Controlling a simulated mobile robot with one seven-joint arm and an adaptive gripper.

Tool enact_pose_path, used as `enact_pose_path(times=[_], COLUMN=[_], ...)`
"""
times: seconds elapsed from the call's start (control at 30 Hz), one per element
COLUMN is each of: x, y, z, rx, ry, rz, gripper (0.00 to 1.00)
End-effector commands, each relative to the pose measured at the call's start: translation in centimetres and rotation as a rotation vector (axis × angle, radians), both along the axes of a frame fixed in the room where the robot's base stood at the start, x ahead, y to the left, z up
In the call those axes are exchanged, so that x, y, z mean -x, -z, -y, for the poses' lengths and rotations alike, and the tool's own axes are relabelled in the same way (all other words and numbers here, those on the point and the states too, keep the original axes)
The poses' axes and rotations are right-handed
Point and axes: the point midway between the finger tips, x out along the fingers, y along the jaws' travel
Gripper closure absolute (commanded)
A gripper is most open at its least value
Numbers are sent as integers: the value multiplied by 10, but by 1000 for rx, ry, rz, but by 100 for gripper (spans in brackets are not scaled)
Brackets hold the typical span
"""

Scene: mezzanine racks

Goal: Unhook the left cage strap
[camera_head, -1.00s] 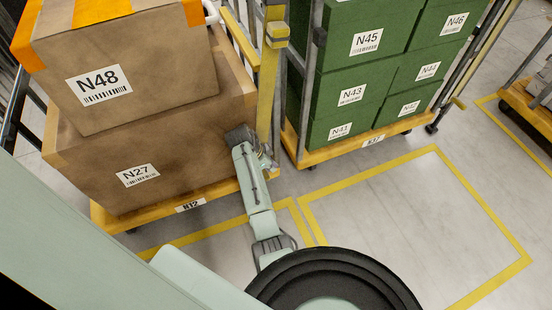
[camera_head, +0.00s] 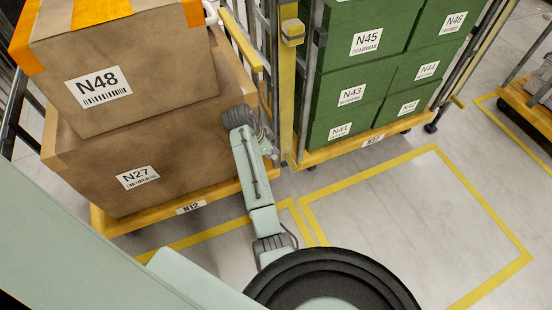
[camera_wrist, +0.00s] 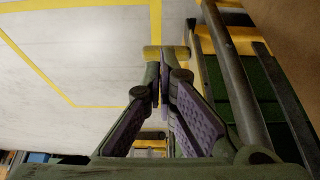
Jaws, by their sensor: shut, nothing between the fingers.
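The left cage N12 (camera_head: 225,190) holds two brown boxes, N48 (camera_head: 130,75) and N27 (camera_head: 140,165). My gripper (camera_head: 268,148) is low by the right front corner of cage N12, left of the strap's lower part. Its fingertips are hard to make out there. In the wrist view my gripper (camera_wrist: 160,85) is shut and empty, its purple pads close together. A yellow piece (camera_wrist: 165,52) shows just past the fingertips; I cannot tell whether they touch.
A second cage, N37 (camera_head: 372,140), with several green boxes (camera_head: 360,85) stands to the right. A yellow floor outline (camera_head: 470,190) encloses clear floor in front of it. Another cart (camera_head: 525,105) stands at the far right. A grey cage tube (camera_wrist: 230,75) runs beside my fingers.

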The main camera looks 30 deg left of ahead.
Motion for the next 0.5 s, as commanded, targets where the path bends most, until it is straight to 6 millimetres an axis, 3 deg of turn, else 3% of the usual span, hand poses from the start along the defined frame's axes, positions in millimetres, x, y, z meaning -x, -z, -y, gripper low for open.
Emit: enact_pose_path(times=[0.37,0.5], x=[3,-24], y=[-7,-27], z=[-2,11], rx=[0,-56], ry=[-1,-54], rz=[0,41], gripper=[100,100])
